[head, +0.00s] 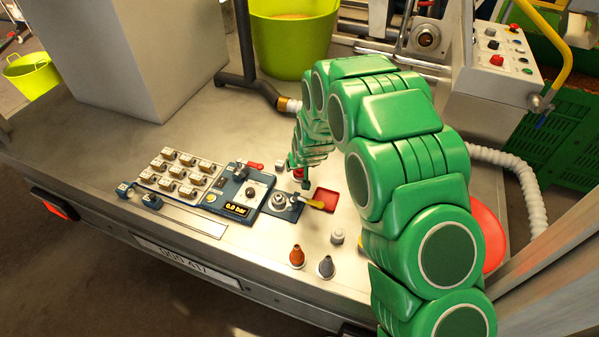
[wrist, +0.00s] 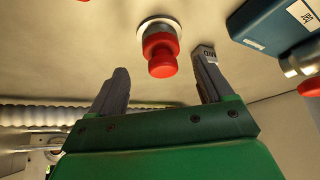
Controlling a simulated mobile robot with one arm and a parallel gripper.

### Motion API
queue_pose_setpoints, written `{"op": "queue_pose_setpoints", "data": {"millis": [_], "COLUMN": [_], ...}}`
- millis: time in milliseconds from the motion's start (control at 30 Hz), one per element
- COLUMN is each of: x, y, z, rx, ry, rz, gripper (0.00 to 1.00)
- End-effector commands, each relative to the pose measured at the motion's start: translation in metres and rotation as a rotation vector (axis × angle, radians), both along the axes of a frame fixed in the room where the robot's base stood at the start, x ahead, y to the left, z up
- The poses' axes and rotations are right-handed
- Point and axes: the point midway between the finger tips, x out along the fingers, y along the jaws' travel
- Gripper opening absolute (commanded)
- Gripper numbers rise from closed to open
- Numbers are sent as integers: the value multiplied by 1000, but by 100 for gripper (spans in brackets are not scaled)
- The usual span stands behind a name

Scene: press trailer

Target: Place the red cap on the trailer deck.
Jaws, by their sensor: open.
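The red cap (wrist: 162,58) sits on a pale round metal fitting (wrist: 157,24) in the wrist view. A small bit of red (head: 298,173) shows by my fingers in the head view. My gripper (wrist: 163,63) is open, with one finger to each side of the cap in the picture; I cannot tell whether either finger touches it. My gripper also shows in the head view (head: 299,186), low over the trailer deck (head: 255,285), its fingers partly hidden by my wrist.
A shallow red tray (head: 333,193) lies right of my gripper.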

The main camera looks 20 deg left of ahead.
Motion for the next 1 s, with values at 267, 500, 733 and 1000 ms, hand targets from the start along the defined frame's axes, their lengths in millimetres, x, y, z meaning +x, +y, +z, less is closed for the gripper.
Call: {"op": "queue_pose_setpoints", "data": {"millis": [267, 500, 733, 1000], "x": [8, 14, 14, 14], "y": [11, 14, 14, 14], "z": [-24, -35, -35, -35], "rx": [-2, -1, -1, -1], "ry": [1, 1, 1, 1], "rz": [1, 0, 0, 0], "gripper": [80, 80, 76, 34]}}
